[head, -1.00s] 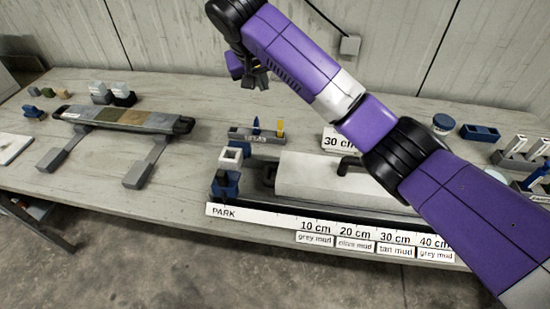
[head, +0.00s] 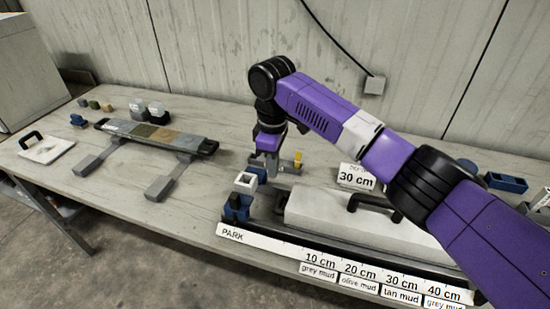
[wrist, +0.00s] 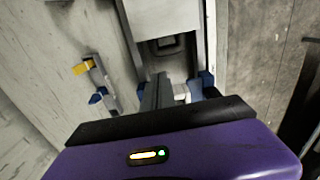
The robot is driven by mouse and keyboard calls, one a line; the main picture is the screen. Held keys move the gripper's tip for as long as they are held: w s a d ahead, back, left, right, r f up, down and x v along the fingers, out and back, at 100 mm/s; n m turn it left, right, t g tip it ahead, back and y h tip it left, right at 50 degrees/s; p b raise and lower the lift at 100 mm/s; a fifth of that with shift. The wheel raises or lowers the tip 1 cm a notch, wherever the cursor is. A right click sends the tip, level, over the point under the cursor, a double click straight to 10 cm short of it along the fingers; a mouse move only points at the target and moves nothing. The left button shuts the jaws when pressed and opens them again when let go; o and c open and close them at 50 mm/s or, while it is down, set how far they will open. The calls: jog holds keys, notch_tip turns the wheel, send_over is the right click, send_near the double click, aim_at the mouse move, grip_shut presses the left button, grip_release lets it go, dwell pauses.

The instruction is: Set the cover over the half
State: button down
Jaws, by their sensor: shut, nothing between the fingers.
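The sectioned half (head: 155,134), with pale, olive, tan and grey parts, lies in a dark holder on two grey supports at the left of the bench. A long off-white cover-like block (head: 330,217) with a black handle (head: 370,203) lies along a dark rail at the right. A flat white plate (head: 45,150) with a black handle lies at the far left; I cannot tell which piece the task calls the cover. My gripper (head: 268,163) is shut and empty, behind the blue block at the rail's left end. In the wrist view, its fingers (wrist: 158,88) point toward the rail end.
A blue holder with a white square top (head: 245,182) stands at the rail's left end. A small rack with a yellow piece (head: 298,158) is beside my gripper. A "30 cm" sign (head: 356,178) stands behind the block. Small cubes (head: 95,104) sit at the back left.

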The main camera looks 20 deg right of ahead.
jog(key=f, duration=0.1)
jog(key=s+d+f+p, duration=0.1)
jog(key=f, duration=0.1)
jog(key=d+f+p, duration=0.1)
jog(key=f, duration=0.1)
jog(key=shift+s, duration=0.15)
jog(key=shift+s+d+f, duration=0.1)
jog(key=shift+s+d, duration=0.4)
jog(key=shift+d, duration=0.15)
